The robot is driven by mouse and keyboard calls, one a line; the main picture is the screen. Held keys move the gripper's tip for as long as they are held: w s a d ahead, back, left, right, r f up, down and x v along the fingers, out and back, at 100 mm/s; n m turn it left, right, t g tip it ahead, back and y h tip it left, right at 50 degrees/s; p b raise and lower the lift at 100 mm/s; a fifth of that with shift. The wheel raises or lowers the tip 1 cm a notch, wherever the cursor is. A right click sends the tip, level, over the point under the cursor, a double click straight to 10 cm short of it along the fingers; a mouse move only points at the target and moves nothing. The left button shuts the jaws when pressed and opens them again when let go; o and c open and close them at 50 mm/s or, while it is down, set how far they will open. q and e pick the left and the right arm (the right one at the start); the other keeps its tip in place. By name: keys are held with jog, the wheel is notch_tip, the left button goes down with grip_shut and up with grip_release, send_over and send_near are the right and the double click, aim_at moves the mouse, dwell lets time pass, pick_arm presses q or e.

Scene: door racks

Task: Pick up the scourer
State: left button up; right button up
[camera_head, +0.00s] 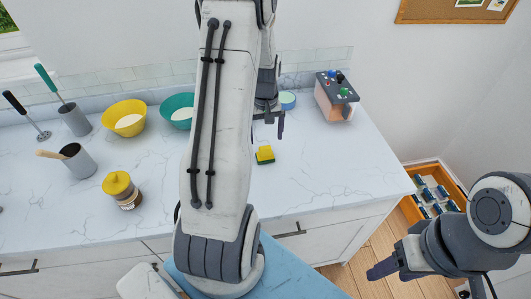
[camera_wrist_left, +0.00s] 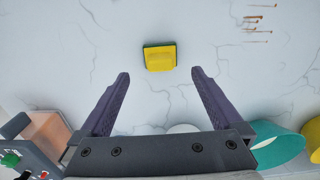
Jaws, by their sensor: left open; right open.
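The scourer (camera_head: 265,154), a yellow block with a dark green layer, lies on the white marbled countertop (camera_head: 330,175). In the left wrist view the scourer (camera_wrist_left: 159,55) lies just beyond the fingertips, about centred between them. My left gripper (camera_head: 268,121) is above the counter behind the scourer, partly hidden by my left arm. In the wrist view my left gripper (camera_wrist_left: 160,75) is open and empty, its two fingers wide apart. My right gripper (camera_head: 386,267) is low at the right, away from the counter, open with nothing seen in it.
A yellow bowl (camera_head: 124,118), a teal bowl (camera_head: 177,111) and a jar with a yellow lid (camera_head: 121,190) stand left. A box with coloured knobs (camera_head: 336,97) stands at the back right. Small brown sticks (camera_wrist_left: 257,20) lie near the scourer. Counter around the scourer is clear.

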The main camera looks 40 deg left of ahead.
aim_at(266, 148)
pick_arm(q)
notch_tip(266, 148, down, 3)
jog(key=shift+r, duration=0.1)
jog(key=shift+s+f+p, duration=0.1)
jog(key=shift+f+p, duration=0.55)
jog(key=shift+p, duration=0.15)
notch_tip(266, 148, down, 3)
jog(key=shift+f+p, duration=0.1)
jog(key=shift+p, duration=0.55)
jog(key=shift+f, duration=0.45)
jog(key=c, duration=1.2)
jog(key=shift+c, duration=0.2)
jog(key=shift+r, duration=0.1)
